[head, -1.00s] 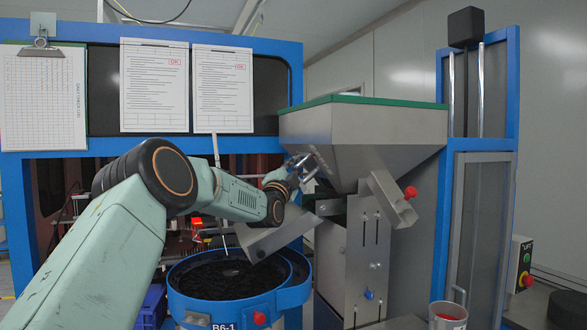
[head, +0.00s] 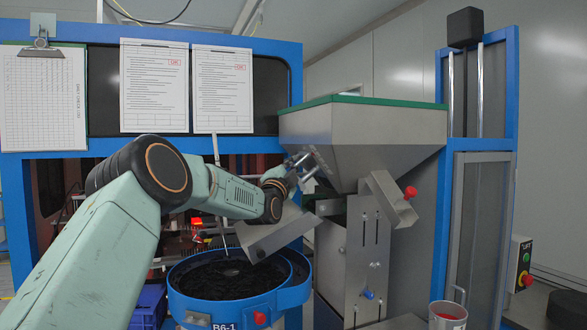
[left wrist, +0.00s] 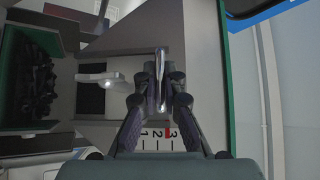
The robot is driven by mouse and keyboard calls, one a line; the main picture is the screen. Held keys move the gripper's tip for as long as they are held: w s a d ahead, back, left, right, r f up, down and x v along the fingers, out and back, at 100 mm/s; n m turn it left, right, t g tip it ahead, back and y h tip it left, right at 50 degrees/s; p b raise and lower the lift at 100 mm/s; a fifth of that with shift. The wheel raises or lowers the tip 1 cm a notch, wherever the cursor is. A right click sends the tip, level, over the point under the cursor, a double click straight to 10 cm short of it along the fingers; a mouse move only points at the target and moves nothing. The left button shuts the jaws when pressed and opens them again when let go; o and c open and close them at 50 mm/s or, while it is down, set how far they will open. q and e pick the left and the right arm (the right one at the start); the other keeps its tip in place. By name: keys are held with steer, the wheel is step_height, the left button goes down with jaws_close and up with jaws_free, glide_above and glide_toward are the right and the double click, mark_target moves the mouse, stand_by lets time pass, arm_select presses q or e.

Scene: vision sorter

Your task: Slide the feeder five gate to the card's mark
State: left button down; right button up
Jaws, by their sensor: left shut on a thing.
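My left gripper (head: 296,172) is at the front of the grey metal hopper (head: 400,135) with the green rim. In the left wrist view, my left gripper (left wrist: 161,88) has its fingers closed on a thin upright metal piece (left wrist: 161,62), seemingly the gate's handle. A printed scale (left wrist: 150,145) with numbers and a red mark (left wrist: 168,130) shows just below the fingers, partly covered by them. A pale bracket (left wrist: 98,78) lies left of the fingers. The gate's plate is not clearly visible. My right gripper is not in view.
A blue bowl (head: 180,300) labelled B6-1, holding dark parts, stands below my arm. A metal chute (head: 385,200) with a red knob is right of the gripper. Papers (head: 154,88) hang behind. A metal cup (head: 447,315) stands at lower right.

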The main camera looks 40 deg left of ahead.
arm_select(q)
steer(key=shift+s+a+r, duration=0.2)
steer(key=shift+s+r, duration=0.05)
steer(key=shift+r, duration=0.2)
steer(key=c, duration=1.7)
jaws_free()
steer(key=shift+s+a, duration=0.1)
steer(key=shift+f, duration=0.1)
steer(key=v, duration=1.2)
